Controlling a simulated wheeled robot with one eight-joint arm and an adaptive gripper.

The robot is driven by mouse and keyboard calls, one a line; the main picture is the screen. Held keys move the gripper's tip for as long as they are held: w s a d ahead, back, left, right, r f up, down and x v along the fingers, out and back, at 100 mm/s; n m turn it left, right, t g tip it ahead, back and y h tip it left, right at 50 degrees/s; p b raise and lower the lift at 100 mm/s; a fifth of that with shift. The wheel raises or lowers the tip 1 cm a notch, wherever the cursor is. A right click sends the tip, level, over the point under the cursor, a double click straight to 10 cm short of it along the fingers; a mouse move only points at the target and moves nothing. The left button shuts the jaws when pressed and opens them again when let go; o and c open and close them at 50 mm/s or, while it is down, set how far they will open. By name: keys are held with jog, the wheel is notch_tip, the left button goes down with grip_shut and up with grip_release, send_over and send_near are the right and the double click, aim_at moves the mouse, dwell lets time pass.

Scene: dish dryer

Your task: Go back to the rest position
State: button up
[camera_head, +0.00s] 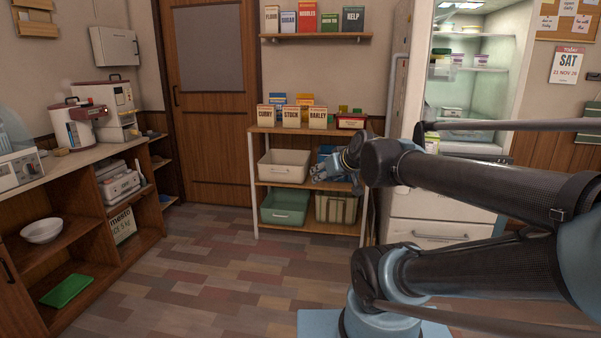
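My gripper (322,174) shows small near the middle of the view, at the far end of my arm. It appears in front of the wooden shelf unit (308,183), by the right side of the cream bin. My dark arm reaches in from the right and hides part of the shelf unit and the fridge. The gripper is too small to tell whether its fingers are open or shut. I see no object clearly held in it.
An open fridge (430,206) stands on the right. A counter (60,170) with appliances runs along the left, with a white bowl (42,230) and a green tray (67,290) on its lower shelves. A closed door (205,130) is at the back. The middle floor (205,270) is clear.

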jog(key=s+d+f+m+g+h, duration=0.2)
jog(key=s+d+f+g, duration=0.2)
jog(key=s+d+f, duration=0.2)
jog(key=s+d+f+m+g+h, duration=0.2)
jog(key=s+d+f, duration=0.3)
jog(key=s+f, duration=0.4)
jog(key=shift+s+d+f+g+h, duration=0.15)
jog(key=shift+s+d+g+h, duration=0.3)
jog(key=shift+s+g, duration=0.35)
jog(key=shift+w, duration=0.1)
